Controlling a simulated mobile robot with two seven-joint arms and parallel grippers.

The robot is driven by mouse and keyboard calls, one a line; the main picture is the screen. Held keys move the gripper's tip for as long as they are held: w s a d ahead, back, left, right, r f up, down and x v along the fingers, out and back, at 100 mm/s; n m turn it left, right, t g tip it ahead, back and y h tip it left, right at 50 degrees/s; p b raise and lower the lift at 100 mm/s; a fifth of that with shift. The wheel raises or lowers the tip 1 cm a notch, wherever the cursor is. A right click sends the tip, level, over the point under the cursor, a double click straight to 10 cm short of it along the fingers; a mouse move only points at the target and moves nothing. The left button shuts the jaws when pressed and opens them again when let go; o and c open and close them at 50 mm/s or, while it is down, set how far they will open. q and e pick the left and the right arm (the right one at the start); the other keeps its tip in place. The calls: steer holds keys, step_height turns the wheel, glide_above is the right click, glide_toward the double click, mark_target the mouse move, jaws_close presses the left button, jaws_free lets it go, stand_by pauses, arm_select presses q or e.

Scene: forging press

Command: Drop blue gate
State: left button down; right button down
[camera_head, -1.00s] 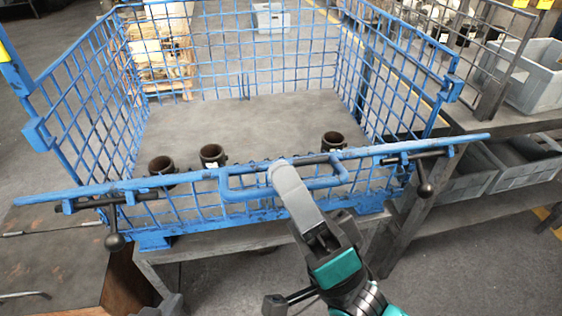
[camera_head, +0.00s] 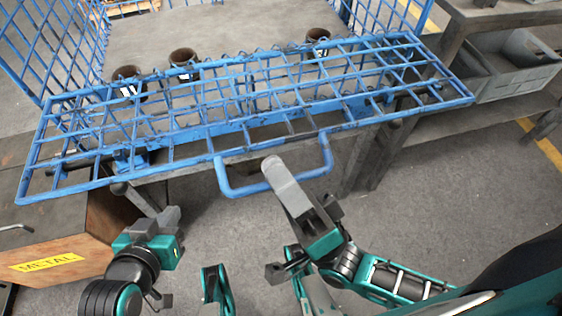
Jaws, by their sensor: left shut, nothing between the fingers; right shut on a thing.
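The blue gate (camera_head: 80,189) is a wire-mesh panel on the near side of the blue cage. It is folded outward, tilted towards me, and its mesh shows broadly. Its U-shaped handle (camera_head: 326,152) points towards me at the near edge. My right gripper (camera_head: 276,172) is shut on the lower bar of the handle, and its grey fingers hide part of that bar. My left gripper (camera_head: 170,222) is shut and empty, low on the left, apart from the gate.
Several dark metal cups, one of them at the right (camera_head: 317,40), stand on the cage floor behind the gate. A wooden box labelled METAL (camera_head: 62,245) is at the lower left. A shelf with grey bins (camera_head: 510,68) is at the right. The floor in front is clear.

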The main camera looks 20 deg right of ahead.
steer(key=shift+f, duration=0.2)
steer(key=shift+s, duration=0.1)
steer(key=c, duration=1.2)
jaws_free()
steer(key=shift+o, duration=0.2)
steer(key=shift+f, duration=0.1)
